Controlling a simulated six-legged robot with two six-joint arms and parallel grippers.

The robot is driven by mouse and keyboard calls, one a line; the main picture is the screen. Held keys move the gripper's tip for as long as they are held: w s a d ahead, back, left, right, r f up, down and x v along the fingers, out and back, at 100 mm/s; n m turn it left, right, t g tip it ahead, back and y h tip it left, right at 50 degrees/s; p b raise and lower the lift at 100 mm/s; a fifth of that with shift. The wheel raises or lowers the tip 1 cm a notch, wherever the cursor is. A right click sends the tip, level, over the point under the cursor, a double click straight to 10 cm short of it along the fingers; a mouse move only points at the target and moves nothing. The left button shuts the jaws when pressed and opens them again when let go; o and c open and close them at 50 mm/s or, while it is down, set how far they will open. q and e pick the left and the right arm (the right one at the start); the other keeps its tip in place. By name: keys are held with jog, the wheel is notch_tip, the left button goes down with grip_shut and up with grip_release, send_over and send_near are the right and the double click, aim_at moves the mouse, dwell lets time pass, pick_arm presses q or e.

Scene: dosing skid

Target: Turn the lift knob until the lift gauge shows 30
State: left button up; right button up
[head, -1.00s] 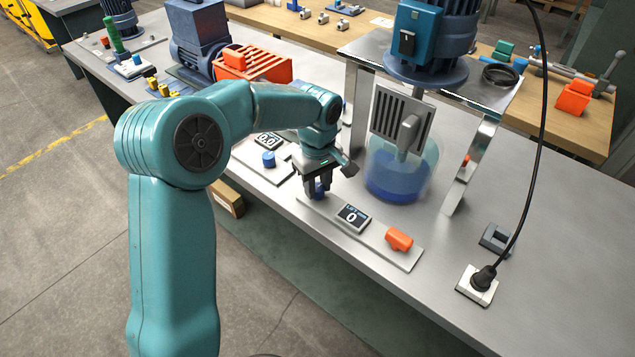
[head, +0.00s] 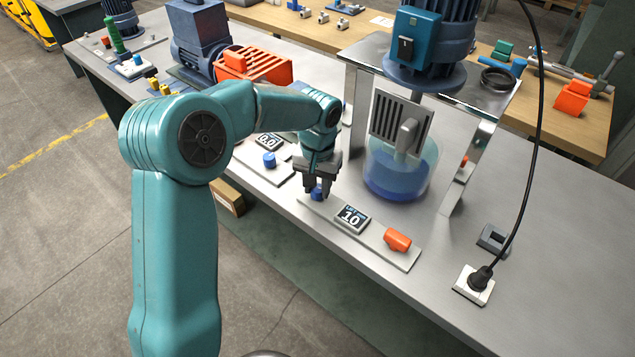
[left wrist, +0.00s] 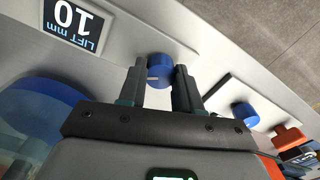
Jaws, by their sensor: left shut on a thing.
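The lift knob (head: 317,194) is a blue round knob on the grey plate near the table's front edge. My left gripper (head: 318,188) reaches down over it and is shut on it. In the left wrist view the knob (left wrist: 160,70) sits between the two dark fingers (left wrist: 160,84), with a pale mark on its face. The lift gauge (head: 352,217) stands just right of the knob and reads 10. In the left wrist view the gauge (left wrist: 75,22) reads "LIFT mm" and 10, upside down. My right gripper is not in view.
An orange switch (head: 397,239) sits on the same plate. A second blue knob (head: 269,159) and a 0.0 display (head: 269,140) lie to the left. Behind stands a clear vessel (head: 397,175) with blue liquid under the mixer. A black cable hangs at right.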

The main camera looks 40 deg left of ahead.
pick_arm(q)
jog(key=m, duration=0.4)
jog(key=shift+w+r+m+p, duration=0.15)
jog(key=shift+r+m+p, duration=0.15)
jog(key=shift+p, duration=0.1)
jog(key=m+p, duration=0.1)
jog(key=m, duration=0.3)
jog(key=shift+a+m, duration=0.1)
jog(key=shift+m, duration=0.2)
jog(key=m+p, duration=0.1)
jog(key=m, duration=0.3)
jog(key=shift+m, duration=0.3)
jog(key=m+p, duration=0.1)
jog(key=m, duration=0.2)
jog(key=shift+m, duration=0.3)
jog(key=m+p, duration=0.1)
jog(key=m, duration=0.2)
jog(key=shift+m, duration=0.3)
jog(key=m+p, duration=0.1)
jog(key=m, duration=0.2)
jog(key=shift+m, duration=0.3)
jog(key=m+p, duration=0.2)
jog(key=m, duration=0.4)
jog(key=shift+m, duration=0.4)
